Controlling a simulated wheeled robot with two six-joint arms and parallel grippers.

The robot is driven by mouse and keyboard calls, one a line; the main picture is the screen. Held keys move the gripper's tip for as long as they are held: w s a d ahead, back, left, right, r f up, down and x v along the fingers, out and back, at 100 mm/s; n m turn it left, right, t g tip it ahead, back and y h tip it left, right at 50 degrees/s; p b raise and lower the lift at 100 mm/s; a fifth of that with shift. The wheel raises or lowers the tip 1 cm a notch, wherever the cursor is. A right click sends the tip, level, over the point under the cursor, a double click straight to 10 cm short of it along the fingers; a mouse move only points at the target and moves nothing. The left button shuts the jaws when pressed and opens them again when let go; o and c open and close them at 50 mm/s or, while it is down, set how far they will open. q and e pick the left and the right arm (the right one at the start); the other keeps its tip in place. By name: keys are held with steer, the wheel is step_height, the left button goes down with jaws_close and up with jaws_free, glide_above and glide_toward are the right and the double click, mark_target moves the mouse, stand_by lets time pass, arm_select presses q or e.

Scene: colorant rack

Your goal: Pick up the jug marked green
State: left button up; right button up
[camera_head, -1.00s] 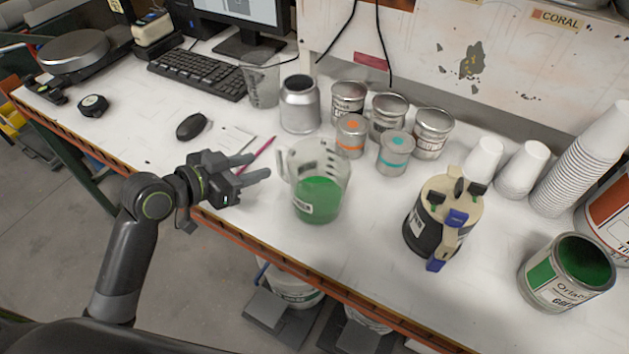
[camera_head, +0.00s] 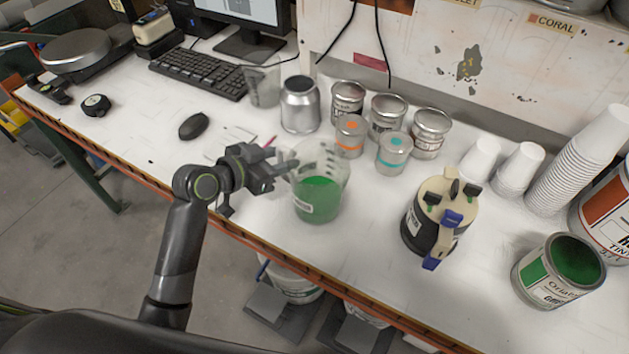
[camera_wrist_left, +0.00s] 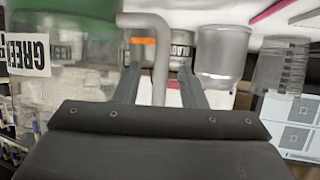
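The clear jug (camera_head: 318,199) holds green liquid and stands upright on the white bench. In the left wrist view the jug (camera_wrist_left: 70,55) carries a label reading GREEN, and its handle (camera_wrist_left: 160,60) is a pale vertical bar. My left gripper (camera_head: 285,163) is at the jug's left, handle side. In the wrist view its two fingers (camera_wrist_left: 160,82) are apart, with the handle showing between them and a gap on each side. I cannot tell how deep the handle sits between the fingers. My right gripper is not in view.
Several small cans (camera_head: 391,151) stand behind the jug, with a silver canister (camera_head: 300,106) at the back left. A dark container with a cream lid (camera_head: 430,222) stands to the right. An open green paint can (camera_head: 560,270) and stacked cups are farther right. The bench front is clear.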

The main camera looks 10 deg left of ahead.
arm_select(q)
jaws_close()
steer(key=shift+r, duration=0.15)
stand_by(0.4)
